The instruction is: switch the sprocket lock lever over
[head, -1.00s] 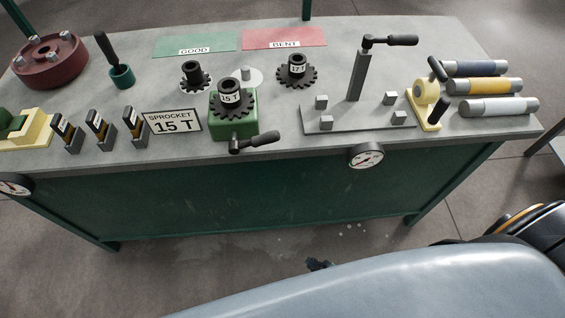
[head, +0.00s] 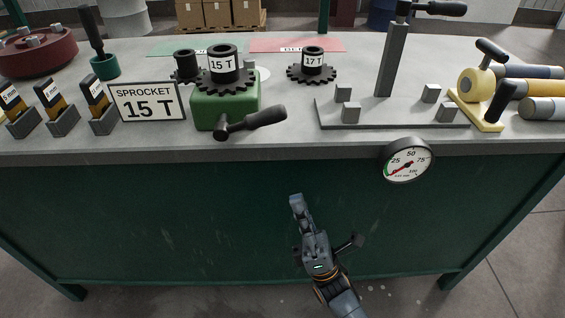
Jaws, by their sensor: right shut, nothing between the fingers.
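The sprocket lock lever (head: 252,122) is a black handle on the front of a green block (head: 240,104). Its grip points right and slightly up from a pivot at the block's lower front. A black sprocket marked 15 T (head: 223,73) sits on top of the block. My right gripper (head: 297,203) is shut and empty, pointing up in front of the bench's green front panel. It is below the bench top and below the lever, apart from it. My left gripper is not in view.
A sign reading SPROCKET 15 T (head: 148,103) stands left of the block. A 17T sprocket (head: 312,67) lies behind it to the right. A grey plate fixture (head: 390,112) is at right. A dial gauge (head: 407,160) hangs at the bench's front edge (head: 300,146).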

